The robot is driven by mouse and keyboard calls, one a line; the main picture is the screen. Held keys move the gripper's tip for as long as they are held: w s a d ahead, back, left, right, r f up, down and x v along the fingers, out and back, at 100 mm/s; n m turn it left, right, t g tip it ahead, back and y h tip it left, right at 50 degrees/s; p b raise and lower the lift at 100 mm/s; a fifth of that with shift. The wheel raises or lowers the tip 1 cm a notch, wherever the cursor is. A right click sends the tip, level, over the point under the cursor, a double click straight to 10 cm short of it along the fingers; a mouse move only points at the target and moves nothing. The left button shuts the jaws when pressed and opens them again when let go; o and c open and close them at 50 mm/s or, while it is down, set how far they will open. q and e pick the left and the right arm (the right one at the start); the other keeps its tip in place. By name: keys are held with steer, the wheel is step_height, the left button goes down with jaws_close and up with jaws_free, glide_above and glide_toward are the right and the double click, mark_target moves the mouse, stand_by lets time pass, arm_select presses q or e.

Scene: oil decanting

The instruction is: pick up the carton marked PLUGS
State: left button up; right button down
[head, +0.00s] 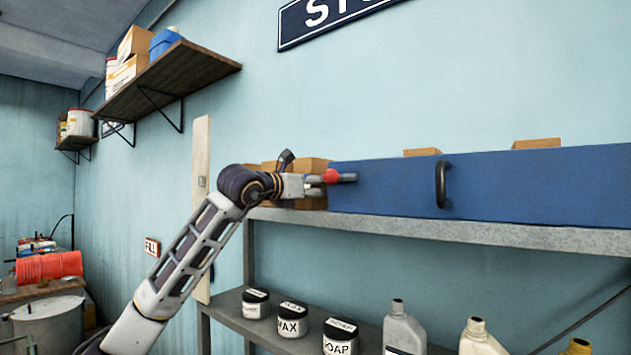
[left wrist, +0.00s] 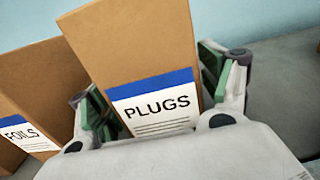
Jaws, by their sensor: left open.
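The carton marked PLUGS (left wrist: 150,60) is brown with a blue-striped white label and stands tilted in the left wrist view. My left gripper (left wrist: 155,95) is open, with one finger on each side of this carton. I cannot tell whether the fingers touch it. The carton marked FOILS (left wrist: 35,90) is to its left. In the head view, my left gripper (head: 300,186) is at the upper shelf, in front of brown cartons (head: 312,165) whose labels I cannot read. My right gripper is not in view.
A blue panel (head: 530,185) with a black handle (head: 442,185) covers the right part of the upper shelf (head: 450,229). A red knob (head: 330,176) is by its left end. Jars (head: 292,320) and bottles (head: 403,330) stand on the lower shelf. A wooden board (head: 201,210) stands left.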

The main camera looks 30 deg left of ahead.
arm_select(q)
steer(key=shift+w+d, duration=0.1)
steer(key=shift+w, duration=0.5)
steer(key=c, duration=1.2)
